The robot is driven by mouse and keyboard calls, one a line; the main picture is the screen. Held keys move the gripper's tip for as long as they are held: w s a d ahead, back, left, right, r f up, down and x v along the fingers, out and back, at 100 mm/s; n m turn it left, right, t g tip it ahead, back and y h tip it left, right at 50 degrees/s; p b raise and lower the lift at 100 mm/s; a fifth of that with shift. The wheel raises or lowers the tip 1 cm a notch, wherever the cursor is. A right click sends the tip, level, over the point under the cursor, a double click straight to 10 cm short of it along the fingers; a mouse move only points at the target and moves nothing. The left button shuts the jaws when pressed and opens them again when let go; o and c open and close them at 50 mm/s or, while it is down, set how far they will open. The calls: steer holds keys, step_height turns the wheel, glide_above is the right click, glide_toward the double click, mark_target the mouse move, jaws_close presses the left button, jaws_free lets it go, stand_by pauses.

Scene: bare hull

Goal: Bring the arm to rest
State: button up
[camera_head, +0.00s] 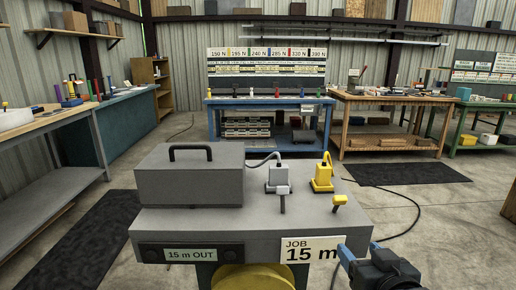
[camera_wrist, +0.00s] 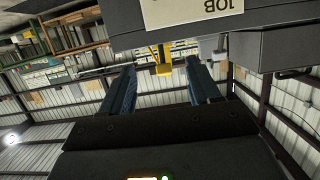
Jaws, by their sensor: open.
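My gripper (camera_head: 359,249) is at the lower right of the head view, beside the front right corner of a grey bench unit (camera_head: 215,222). Its two blue fingers stand apart with nothing between them. In the wrist view my gripper (camera_wrist: 160,66) also shows open and empty. The wrist picture is turned over, with the bench edge and the JOB card (camera_wrist: 190,8) at the top. A yellow part (camera_wrist: 163,67) shows beyond the fingertips there, apart from them.
The unit carries a grey box with a black handle (camera_head: 189,175), a grey plug (camera_head: 278,180), a yellow plug (camera_head: 322,176) and a small yellow knob (camera_head: 340,200). Its front has a "15 m OUT" label (camera_head: 190,255) and a "JOB 15 m" card (camera_head: 308,250). Workbenches stand behind; open floor lies right.

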steer(key=s+f, duration=0.4)
steer(key=s, duration=0.7)
steer(key=s+f, duration=0.5)
steer(key=s, duration=0.6)
steer(key=v, duration=2)
steer(key=shift+s, duration=0.4)
